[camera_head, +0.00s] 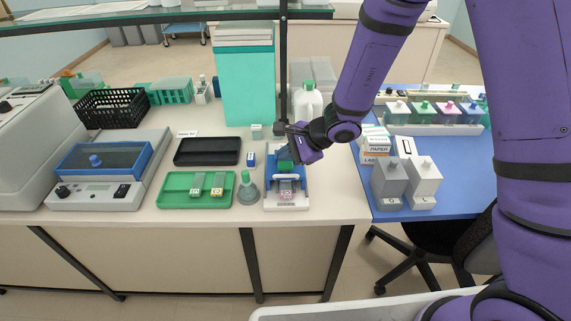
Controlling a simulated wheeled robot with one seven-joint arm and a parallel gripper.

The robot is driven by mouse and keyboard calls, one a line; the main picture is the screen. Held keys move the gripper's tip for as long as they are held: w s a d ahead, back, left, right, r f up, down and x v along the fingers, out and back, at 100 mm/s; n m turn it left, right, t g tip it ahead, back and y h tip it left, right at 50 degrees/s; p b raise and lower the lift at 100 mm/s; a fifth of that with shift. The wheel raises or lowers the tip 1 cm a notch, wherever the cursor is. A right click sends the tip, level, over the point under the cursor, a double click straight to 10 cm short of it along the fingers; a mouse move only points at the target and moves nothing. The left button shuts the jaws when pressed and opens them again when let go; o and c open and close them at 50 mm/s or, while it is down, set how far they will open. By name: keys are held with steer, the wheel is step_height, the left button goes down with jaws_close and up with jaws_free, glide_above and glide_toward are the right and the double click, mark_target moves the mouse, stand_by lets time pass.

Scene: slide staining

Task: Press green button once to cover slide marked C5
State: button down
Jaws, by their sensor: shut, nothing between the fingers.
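A small white and blue device (286,204) stands near the bench's front edge. A green part (286,167), likely the green button, shows at its back. A slide (286,190) with a pinkish patch lies at the front of the device; its marking is too small to read. My gripper (285,156) is shut and empty. Its tip is at or just above the green part and hides some of it; I cannot tell whether they touch.
A grey flask with a green stopper (247,188) stands close left of the device. A white bottle (308,103) stands behind it. A black tray (208,151) lies farther left. Grey containers (423,186) and cartons stand on the blue table at right.

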mark_target(286, 166)
steer(key=shift+f, duration=0.15)
stand_by(0.3)
steer(key=shift+f, duration=0.25)
steer(key=shift+f, duration=0.6)
stand_by(0.9)
steer(key=shift+r, duration=0.1)
stand_by(0.4)
steer(key=shift+r, duration=0.95)
steer(key=shift+r, duration=2.45)
